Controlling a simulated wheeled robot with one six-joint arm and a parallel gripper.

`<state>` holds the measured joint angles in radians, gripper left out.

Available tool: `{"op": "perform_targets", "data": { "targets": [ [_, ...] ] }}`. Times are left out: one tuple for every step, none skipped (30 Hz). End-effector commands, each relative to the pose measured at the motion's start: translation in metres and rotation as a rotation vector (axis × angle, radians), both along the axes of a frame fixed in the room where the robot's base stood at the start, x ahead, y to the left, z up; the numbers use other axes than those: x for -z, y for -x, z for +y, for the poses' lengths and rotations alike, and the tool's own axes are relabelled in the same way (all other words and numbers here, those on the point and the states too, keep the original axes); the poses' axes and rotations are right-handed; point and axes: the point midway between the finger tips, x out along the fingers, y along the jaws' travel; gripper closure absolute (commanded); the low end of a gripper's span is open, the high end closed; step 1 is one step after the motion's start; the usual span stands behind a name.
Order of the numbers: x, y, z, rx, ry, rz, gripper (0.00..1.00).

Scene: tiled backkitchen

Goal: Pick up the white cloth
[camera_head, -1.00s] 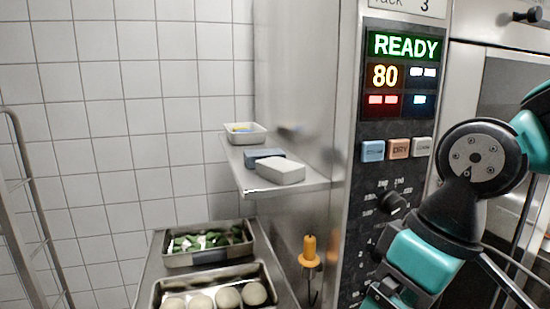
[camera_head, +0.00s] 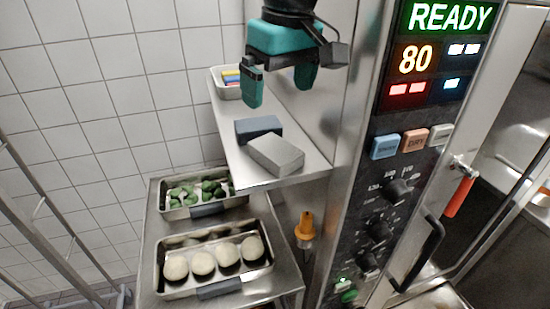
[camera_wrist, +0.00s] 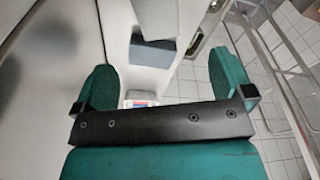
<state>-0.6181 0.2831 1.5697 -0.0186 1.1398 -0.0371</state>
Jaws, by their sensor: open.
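The white cloth (camera_head: 276,155) is a folded, pale block lying on the front part of a metal wall shelf (camera_head: 238,165). It looks light grey in this light. A dark blue-grey folded cloth (camera_head: 258,128) lies right behind it. My gripper (camera_head: 279,88) is open and empty, above the shelf and behind both cloths, between them and the small tray. In the wrist view my gripper (camera_wrist: 163,72) shows its two teal fingers spread apart. There the blue-grey cloth (camera_wrist: 152,52) lies between and beyond the fingers, and the white cloth (camera_wrist: 155,16) is cut off at the top edge.
A small tray (camera_head: 218,88) with coloured items stands at the shelf's far end. The control panel wall (camera_head: 345,110) rises close on the right. Below are a pan of green vegetables (camera_head: 175,213) and a pan of dough balls (camera_head: 165,293). An orange-handled tool (camera_head: 305,228) hangs under the shelf.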

Motion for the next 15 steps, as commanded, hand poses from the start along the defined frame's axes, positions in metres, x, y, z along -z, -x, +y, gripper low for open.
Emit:
{"op": "perform_targets", "data": {
  "targets": [
    [0.022,-0.001,0.001,0.001,0.001,0.001,0.01],
    [0.028,-0.002,0.001,0.001,0.001,0.001,0.01],
    [0.036,-0.003,0.002,0.001,0.0,0.0,0.01],
    [0.042,-0.004,0.002,0.001,0.0,0.0,0.01],
    [0.048,-0.005,0.003,0.001,0.0,0.0,0.01],
    [0.057,-0.006,0.004,0.001,0.0,0.0,0.01],
    [0.062,-0.006,0.004,0.001,0.0,0.0,0.01],
    [0.067,-0.007,0.005,0.001,0.001,0.001,0.01],
    [0.073,-0.008,0.005,0.001,0.001,0.001,0.01],
    [0.076,-0.008,0.005,0.001,0.0,0.0,0.01],
    [0.078,-0.008,0.006,0.001,0.0,0.0,0.01],
    [0.079,-0.009,0.006,0.0,0.0,0.0,0.01],
    [0.08,-0.009,0.006,0.0,-0.001,-0.001,0.01],
    [0.08,-0.009,0.006,0.0,-0.001,-0.001,0.01],
    [0.082,-0.009,0.006,0.0,-0.001,-0.001,0.01]
  ]
}}
